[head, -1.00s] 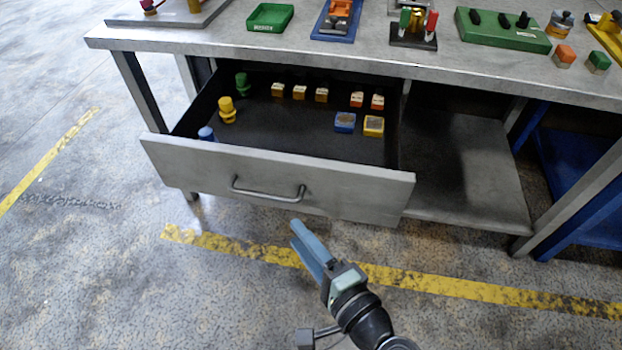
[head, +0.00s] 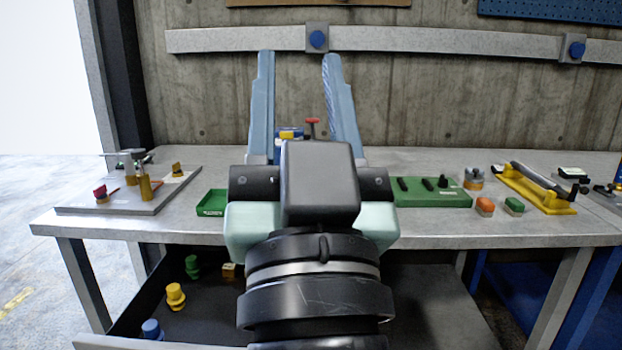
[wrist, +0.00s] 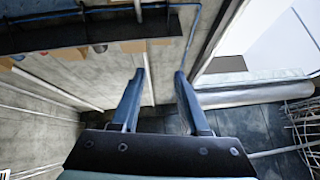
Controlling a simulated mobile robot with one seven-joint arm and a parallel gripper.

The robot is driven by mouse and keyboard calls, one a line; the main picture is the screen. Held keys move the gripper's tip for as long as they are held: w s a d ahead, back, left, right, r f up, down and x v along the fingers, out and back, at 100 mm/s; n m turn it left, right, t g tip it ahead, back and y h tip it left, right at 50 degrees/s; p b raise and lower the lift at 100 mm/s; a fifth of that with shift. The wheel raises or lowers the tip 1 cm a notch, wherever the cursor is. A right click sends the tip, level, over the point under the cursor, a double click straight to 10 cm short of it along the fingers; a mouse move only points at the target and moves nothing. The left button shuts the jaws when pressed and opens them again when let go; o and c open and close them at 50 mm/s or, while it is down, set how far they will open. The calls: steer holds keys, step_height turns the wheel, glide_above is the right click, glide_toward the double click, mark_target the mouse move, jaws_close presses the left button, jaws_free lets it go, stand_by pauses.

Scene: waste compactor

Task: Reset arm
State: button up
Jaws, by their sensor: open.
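My gripper (head: 297,65) is raised in the middle of the head view, above the workbench, with its two blue fingers pointing up and spread apart. It is open, with nothing between the fingers. In the wrist view my gripper (wrist: 163,75) also shows open and empty, facing the walls and upper structure of the room. My arm and gripper hide the middle of the bench and much of the drawer.
The workbench (head: 440,229) carries a grey plate (head: 75,203), a green tray (head: 211,203), a green block holder (head: 430,197) and a yellow fixture (head: 535,190). Below, the open drawer (head: 210,318) holds yellow, green and blue pieces.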

steer(key=s+r+t+h, duration=0.2)
steer(key=s+r, duration=0.4)
step_height(320, 180, up, 22)
steer(key=w+p, duration=0.1)
steer(key=p, duration=2.2)
steer(key=shift+w+d, duration=0.3)
steer(key=shift+d+f, duration=0.1)
steer(key=shift+d, duration=0.05)
